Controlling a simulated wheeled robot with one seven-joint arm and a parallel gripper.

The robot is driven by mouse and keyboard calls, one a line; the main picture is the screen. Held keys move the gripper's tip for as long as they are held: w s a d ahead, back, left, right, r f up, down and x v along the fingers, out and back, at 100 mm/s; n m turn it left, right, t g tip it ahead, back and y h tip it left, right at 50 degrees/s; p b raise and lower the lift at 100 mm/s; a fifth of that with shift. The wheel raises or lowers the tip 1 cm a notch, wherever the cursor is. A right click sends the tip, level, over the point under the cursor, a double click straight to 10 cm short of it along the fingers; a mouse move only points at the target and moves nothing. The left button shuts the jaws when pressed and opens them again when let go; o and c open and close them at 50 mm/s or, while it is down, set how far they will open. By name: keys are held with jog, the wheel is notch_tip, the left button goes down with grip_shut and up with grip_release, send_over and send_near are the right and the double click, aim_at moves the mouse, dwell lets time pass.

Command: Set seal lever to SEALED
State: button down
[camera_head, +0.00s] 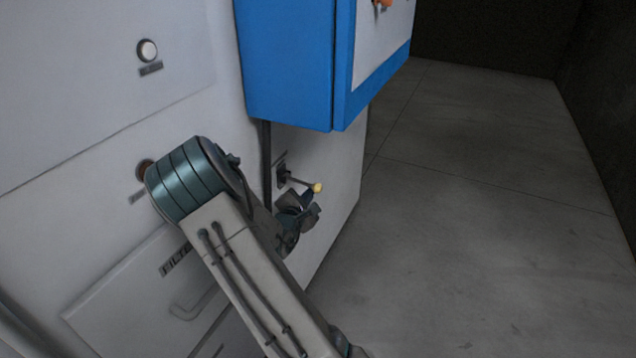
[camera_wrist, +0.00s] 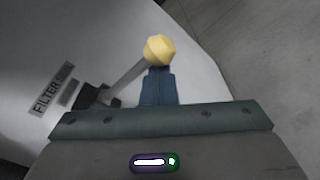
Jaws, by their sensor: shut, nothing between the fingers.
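The seal lever (camera_head: 304,184) is a thin grey rod with a yellow ball knob, sticking out from a dark mount on the white cabinet side below the blue box. In the wrist view the yellow knob (camera_wrist: 159,50) sits just beyond my fingertips, with the rod running down left to its dark base. My gripper (camera_wrist: 158,72) is shut and empty, its fingers together right by the knob; I cannot tell whether they touch it. In the head view my gripper (camera_head: 308,205) is just below the knob. A label (camera_wrist: 52,88) beside the base reads "FILTER" plus a blurred word.
A blue box (camera_head: 290,60) juts out above the lever. A dark vertical conduit (camera_head: 265,150) runs left of it. A drawer (camera_head: 150,300) with a handle and a white button (camera_head: 147,50) are on the cabinet front. Open floor (camera_head: 470,220) lies right.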

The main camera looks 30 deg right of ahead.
jog(key=shift+r+n+g+p, duration=0.3)
jog(key=shift+r+n+p, duration=1.5)
jog(key=shift+p, duration=2.25)
jog(key=p, duration=0.4)
send_near(308, 185)
jog(key=s, duration=0.2)
jog(key=shift+w+a+r, duration=0.25)
jog(key=shift+a+r, duration=0.2)
